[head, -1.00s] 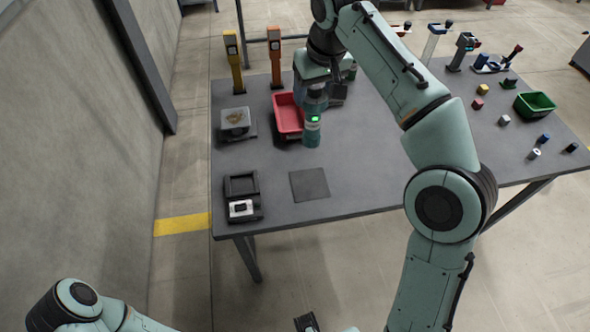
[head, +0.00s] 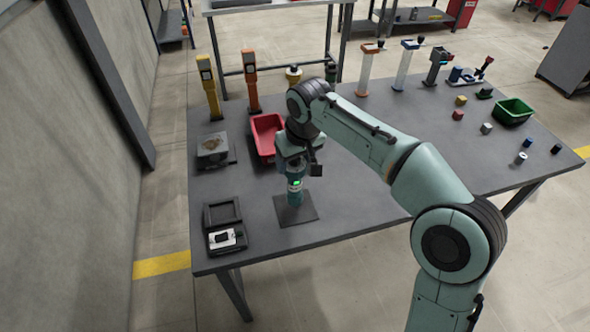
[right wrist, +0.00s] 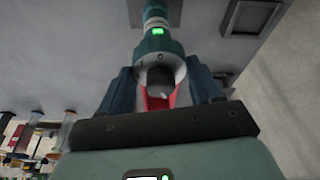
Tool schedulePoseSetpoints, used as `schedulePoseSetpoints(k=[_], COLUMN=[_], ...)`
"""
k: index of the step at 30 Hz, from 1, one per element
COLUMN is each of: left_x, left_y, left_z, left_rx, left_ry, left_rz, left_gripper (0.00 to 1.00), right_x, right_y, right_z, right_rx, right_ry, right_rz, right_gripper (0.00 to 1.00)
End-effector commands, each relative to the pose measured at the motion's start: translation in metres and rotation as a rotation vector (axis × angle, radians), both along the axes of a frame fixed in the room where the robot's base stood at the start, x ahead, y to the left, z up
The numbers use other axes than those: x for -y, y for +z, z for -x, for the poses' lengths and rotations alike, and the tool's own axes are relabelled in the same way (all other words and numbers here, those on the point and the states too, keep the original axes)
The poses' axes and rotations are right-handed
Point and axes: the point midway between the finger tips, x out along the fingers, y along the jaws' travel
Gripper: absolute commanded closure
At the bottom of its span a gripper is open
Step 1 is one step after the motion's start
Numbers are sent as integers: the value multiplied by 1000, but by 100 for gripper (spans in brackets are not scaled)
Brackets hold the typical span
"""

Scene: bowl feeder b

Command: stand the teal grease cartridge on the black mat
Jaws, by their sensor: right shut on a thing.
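The teal grease cartridge (head: 295,196) is upright or nearly so, with a pale band and a green light. It also shows in the right wrist view (right wrist: 157,14). My right gripper (head: 296,168) is shut on its upper part, and the fingers show on both sides in the right wrist view (right wrist: 162,80). The black mat (head: 308,213) lies flat near the table's front edge. The cartridge's lower end is over the mat; I cannot tell whether it touches. My left gripper is not in view.
A red bin (head: 266,137) stands behind the gripper. A black open box (head: 224,232) is left of the mat, and a scale-like device (head: 213,150) is behind it. A green bin (head: 513,112) and several small blocks are at the right. The table's middle right is clear.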

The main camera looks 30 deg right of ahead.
Motion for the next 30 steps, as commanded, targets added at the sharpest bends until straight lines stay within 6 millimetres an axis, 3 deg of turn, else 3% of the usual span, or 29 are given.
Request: schedulePoseSetpoints(k=[3, 6, 18, 19, 21, 30], left_x=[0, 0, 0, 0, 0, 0], left_y=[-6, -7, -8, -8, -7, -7], left_z=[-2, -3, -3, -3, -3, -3], left_rx=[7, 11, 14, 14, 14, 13], left_ry=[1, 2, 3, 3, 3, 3], left_rz=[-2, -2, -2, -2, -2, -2], left_gripper=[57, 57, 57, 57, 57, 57], right_x=[1, 0, 0, 0, 0, 0], right_y=[-22, -30, -34, -34, -34, -32], right_z=[1, 0, 0, 0, 0, 0], right_rx=[-5, -2, -1, -2, -2, -2], right_ry=[-1, 0, 0, 0, 0, 0], right_rz=[0, 0, 0, 0, 0, 0], right_gripper=[94, 94, 94, 30, 11, 11])
